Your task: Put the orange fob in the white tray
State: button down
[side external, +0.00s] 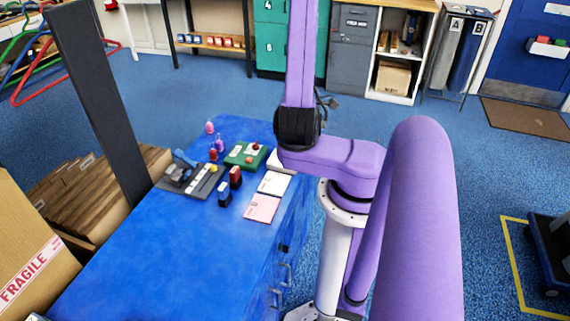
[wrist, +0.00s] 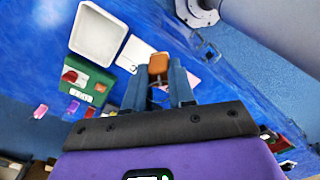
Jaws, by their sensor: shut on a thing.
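The orange fob (wrist: 158,65) is between the fingertips of my gripper (wrist: 158,79) in the wrist view. The gripper is shut on it, and the fob sticks out past the tips. The white tray (wrist: 97,34) is an empty square tray with a raised rim, up and left of the fob in the wrist view, apart from it. In the side view only a pale edge of the tray (side external: 281,164) shows beside my arm. My fingers and the fob are hidden behind my wrist there.
A green board (side external: 246,155) with small red and orange pieces lies by the tray. White (side external: 274,183) and pink cards (side external: 262,208), red and dark blocks (side external: 229,185), a grey rack (side external: 197,183) and pink fobs (side external: 210,127) share the blue bench (side external: 150,260). Its near part is clear.

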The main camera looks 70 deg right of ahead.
jog(key=shift+s+a, duration=0.1)
jog(key=shift+s, duration=0.15)
jog(key=w+d+f, duration=0.6)
jog(key=d, duration=0.1)
jog(key=w+d+f, duration=0.2)
jog(key=d+f, duration=0.1)
jog(key=f, duration=0.1)
jog(key=shift+w+d, duration=0.25)
jog(key=shift+w, duration=0.15)
jog(key=shift+f, duration=1.55)
jog(key=shift+f, duration=0.15)
jog(key=c, duration=1)
grip_release()
jog(key=shift+o, duration=0.2)
